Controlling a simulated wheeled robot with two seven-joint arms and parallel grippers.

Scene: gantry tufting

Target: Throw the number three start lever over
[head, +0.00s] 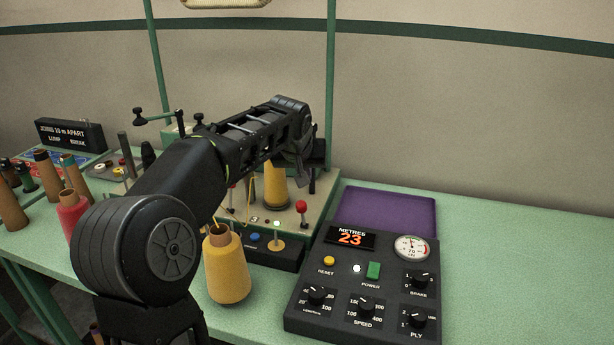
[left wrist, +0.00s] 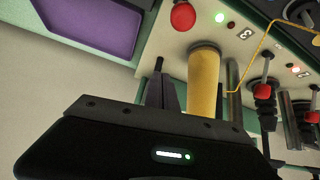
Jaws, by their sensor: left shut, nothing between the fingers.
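The number three start lever (head: 302,208), a short stalk with a red ball, stands at the right end of the machine's front panel, beside two lamps and the "3" label (head: 254,219). My right gripper is in neither view.
Another red-ball lever (left wrist: 263,91) stands near the "2" label. A yellow cone (head: 227,268) stands in front of the machine. A control box (head: 362,290) reading 23 metres is at right, a purple tray (head: 388,212) behind it. The green table (head: 520,270) is clear farther right.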

